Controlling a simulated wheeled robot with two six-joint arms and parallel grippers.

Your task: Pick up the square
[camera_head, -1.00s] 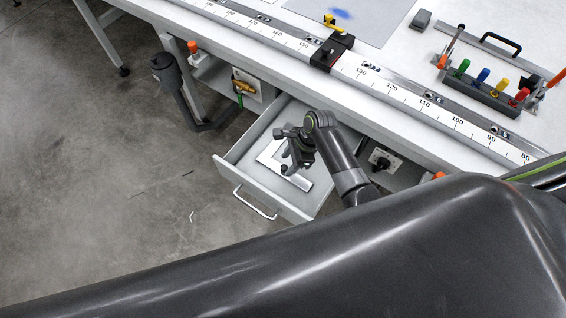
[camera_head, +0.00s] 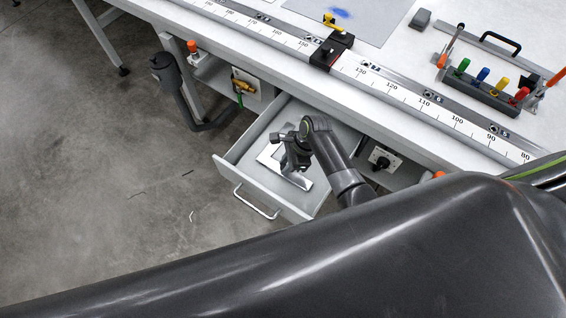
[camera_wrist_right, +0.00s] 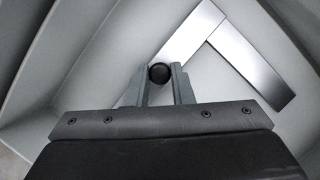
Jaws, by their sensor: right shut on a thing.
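The square is a flat, L-shaped shiny metal piece with a round black knob; it lies in the open drawer, and its end shows in the head view (camera_head: 301,182). Its two arms show clearly in the right wrist view (camera_wrist_right: 250,65). My right gripper (camera_head: 288,168) reaches down into the drawer and hides part of the square. In the right wrist view the fingers (camera_wrist_right: 159,82) are shut on the square's black knob, one on each side. The square seems to rest on the drawer floor. My left gripper is not in view.
The grey drawer (camera_head: 228,172) is pulled out under the white workbench (camera_head: 400,112), with walls close around my gripper. On the bench are a ruler rail (camera_head: 440,112), a black stop block (camera_head: 331,52) and a rack of coloured tools (camera_head: 490,97). The floor at left is mostly clear.

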